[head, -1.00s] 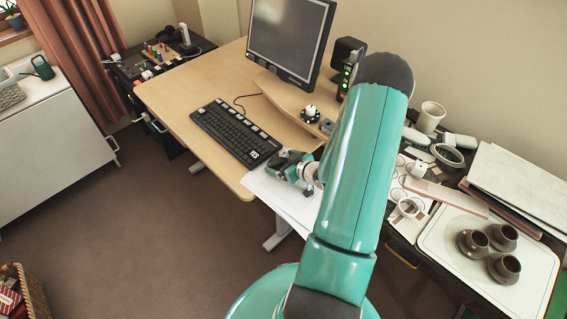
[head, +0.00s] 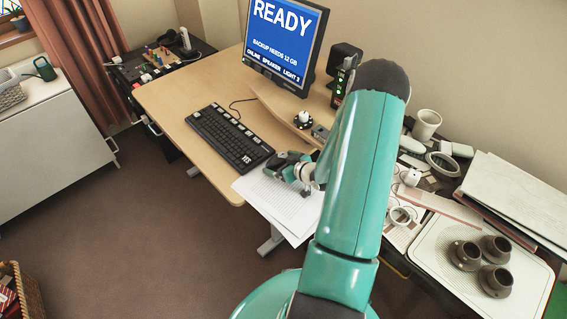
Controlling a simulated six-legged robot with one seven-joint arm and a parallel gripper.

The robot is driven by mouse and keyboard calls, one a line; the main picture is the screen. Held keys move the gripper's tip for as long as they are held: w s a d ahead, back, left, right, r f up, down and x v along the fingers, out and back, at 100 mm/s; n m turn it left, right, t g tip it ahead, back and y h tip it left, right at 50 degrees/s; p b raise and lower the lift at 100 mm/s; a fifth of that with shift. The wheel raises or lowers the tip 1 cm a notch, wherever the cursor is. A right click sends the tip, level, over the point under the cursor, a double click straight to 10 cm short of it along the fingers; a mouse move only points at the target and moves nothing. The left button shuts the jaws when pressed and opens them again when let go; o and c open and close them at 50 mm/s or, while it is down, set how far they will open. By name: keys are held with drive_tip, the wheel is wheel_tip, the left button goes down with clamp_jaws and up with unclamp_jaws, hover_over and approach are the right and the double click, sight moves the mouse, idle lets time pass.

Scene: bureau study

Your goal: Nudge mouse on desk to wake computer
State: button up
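The computer monitor (head: 285,38) stands at the back of the wooden desk (head: 185,95). Its screen is lit blue and reads "READY", "BACKUP NEEDS 12 GB" and "ONLINE SPEAKER LIGHT 3". The black keyboard (head: 229,136) lies on the desk in front of it. My gripper (head: 277,164) is low at the desk's right front, just right of the keyboard and over white papers (head: 275,205). I cannot make out the mouse; my gripper and arm hide part of that area. The fingers are too small and dark to tell whether they are open or shut.
A raised wooden stand (head: 283,112) holds a small black-and-white object (head: 303,119). A black speaker (head: 345,60) stands beside the monitor. To the right are a white mug (head: 426,124) and a tray (head: 440,235) with brown cups. Open floor (head: 130,235) lies front left.

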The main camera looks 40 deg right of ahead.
drive_tip(key=shift+s, duration=0.1)
drive_tip(key=v, duration=1.3)
drive_tip(key=shift+s+r, duration=0.2)
drive_tip(key=shift+s, duration=0.1)
